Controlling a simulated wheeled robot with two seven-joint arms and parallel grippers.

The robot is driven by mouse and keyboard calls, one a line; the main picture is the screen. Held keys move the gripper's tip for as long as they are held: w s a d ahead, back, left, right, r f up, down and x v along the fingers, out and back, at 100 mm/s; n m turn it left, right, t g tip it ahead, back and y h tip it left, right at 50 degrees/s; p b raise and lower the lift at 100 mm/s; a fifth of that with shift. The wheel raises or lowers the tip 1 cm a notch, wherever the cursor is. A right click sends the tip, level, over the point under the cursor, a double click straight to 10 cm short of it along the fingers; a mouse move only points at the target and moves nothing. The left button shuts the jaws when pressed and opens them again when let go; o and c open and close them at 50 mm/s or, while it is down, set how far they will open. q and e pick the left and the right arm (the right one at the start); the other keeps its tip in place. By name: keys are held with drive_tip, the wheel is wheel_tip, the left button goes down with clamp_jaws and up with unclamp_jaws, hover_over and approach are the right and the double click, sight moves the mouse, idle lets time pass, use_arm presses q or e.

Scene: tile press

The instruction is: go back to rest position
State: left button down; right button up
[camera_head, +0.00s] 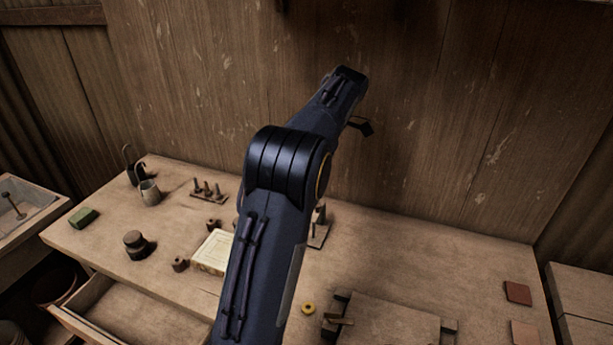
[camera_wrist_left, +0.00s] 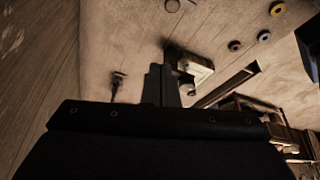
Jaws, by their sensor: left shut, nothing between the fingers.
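My left arm rises from the bottom centre of the head view up to the back wall. Its gripper is mostly hidden behind the arm there; only a small dark part shows beside the upper link. In the left wrist view my left gripper (camera_wrist_left: 162,84) shows as two dark fingers held together, with nothing between them. The fingers are seen over the wooden workbench (camera_head: 480,255), which also shows in the wrist view (camera_wrist_left: 130,45). My right gripper is in neither view.
A cream tile block (camera_head: 213,251), a dark round weight (camera_head: 137,245), a cup (camera_head: 150,192) and a peg rack (camera_head: 208,190) stand on the left. A drawer (camera_head: 150,318) stands open. The right bench is mostly clear.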

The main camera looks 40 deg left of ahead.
use_arm(q)
drive_tip(key=shift+w+r, duration=0.15)
idle(0.5)
drive_tip(key=s+d+f+m+t+h, duration=0.3)
drive_tip(key=s+d+m+t, duration=0.1)
drive_tip(key=s+d+m, duration=0.6)
drive_tip(key=s+d+f+m+t+h, duration=0.3)
drive_tip(key=s+d+m, duration=0.7)
drive_tip(key=s, duration=0.8)
drive_tip(key=m+t+h, duration=0.1)
drive_tip(key=m, duration=0.2)
drive_tip(key=shift+s+d+m, duration=0.25)
drive_tip(key=shift+d+m, duration=0.05)
drive_tip(key=shift+m, duration=0.1)
drive_tip(key=shift+f, duration=0.1)
